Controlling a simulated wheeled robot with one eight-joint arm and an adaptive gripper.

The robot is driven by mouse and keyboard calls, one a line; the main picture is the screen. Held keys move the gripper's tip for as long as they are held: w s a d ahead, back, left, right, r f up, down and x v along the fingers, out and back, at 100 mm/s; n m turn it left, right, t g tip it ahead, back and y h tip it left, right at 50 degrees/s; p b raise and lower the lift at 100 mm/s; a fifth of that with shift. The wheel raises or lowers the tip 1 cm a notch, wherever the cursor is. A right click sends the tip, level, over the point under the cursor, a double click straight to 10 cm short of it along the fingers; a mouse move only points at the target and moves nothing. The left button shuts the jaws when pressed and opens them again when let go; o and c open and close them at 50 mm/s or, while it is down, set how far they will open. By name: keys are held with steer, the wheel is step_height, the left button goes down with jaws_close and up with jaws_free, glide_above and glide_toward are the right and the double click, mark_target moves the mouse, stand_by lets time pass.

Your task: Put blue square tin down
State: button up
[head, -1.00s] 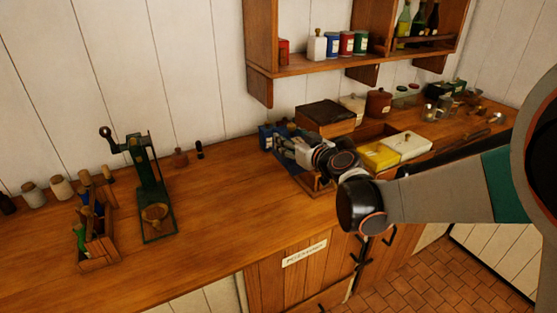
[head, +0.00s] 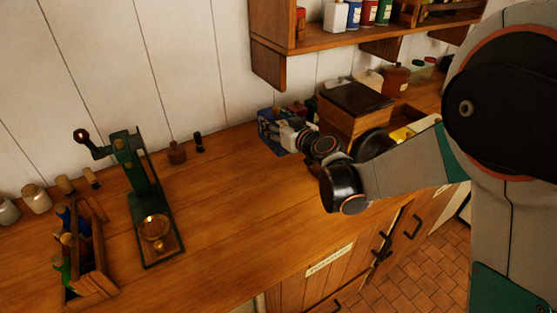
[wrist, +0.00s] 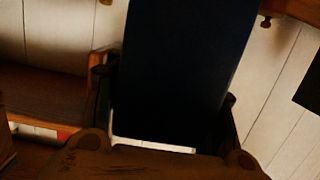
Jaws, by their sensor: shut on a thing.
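The blue square tin (head: 268,130) shows in the head view at the back of the wooden counter (head: 235,205), left of a dark-lidded wooden box. My gripper (head: 287,134) is shut on it and hides its right part. In the wrist view the tin (wrist: 185,65) is a large dark blue face between my two fingers. I cannot tell whether its base touches the counter.
The wooden box (head: 352,112) stands close right of my gripper. A green mill (head: 146,200) and a wooden caddy (head: 84,255) stand at the left. Shelf (head: 400,36) overhangs the back right. The counter between mill and gripper is clear.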

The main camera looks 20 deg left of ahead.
step_height(320, 180, down, 13)
steer(key=b, duration=0.3)
steer(key=shift+b, duration=0.3)
steer(key=shift+f, duration=0.2)
steer(key=o, duration=1.3)
steer(key=shift+r, duration=0.15)
